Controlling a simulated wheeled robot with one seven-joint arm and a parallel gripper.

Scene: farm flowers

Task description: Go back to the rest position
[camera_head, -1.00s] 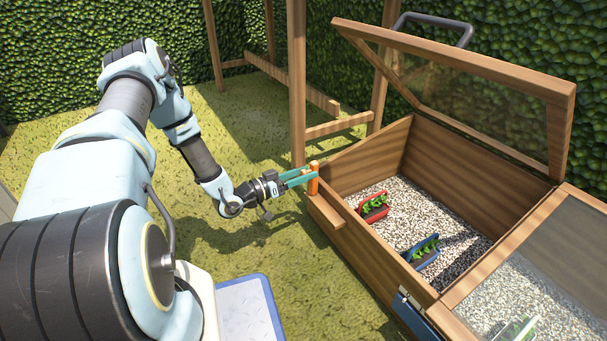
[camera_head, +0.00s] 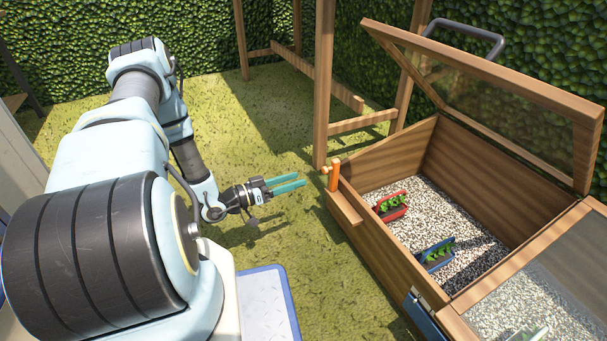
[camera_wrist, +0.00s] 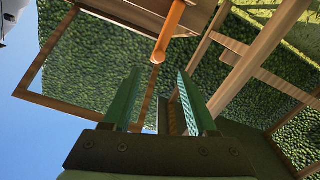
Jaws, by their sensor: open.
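My gripper (camera_head: 303,182) is open and empty, with two teal fingers, held above the grass to the left of the wooden planter box. It also shows in the wrist view (camera_wrist: 158,90), with nothing between the fingers. An orange handle (camera_head: 334,174) stands upright on the box's near left corner, a short gap to the right of my fingertips. In the wrist view the orange handle (camera_wrist: 172,28) lies beyond the fingers.
The planter box (camera_head: 385,270) holds gravel, a red pot (camera_head: 391,207) and a blue pot (camera_head: 437,256) with green plants. Its glazed lid (camera_head: 590,150) is raised. A wooden post (camera_head: 323,85) stands behind the handle. Grass (camera_head: 215,110) is open behind my arm.

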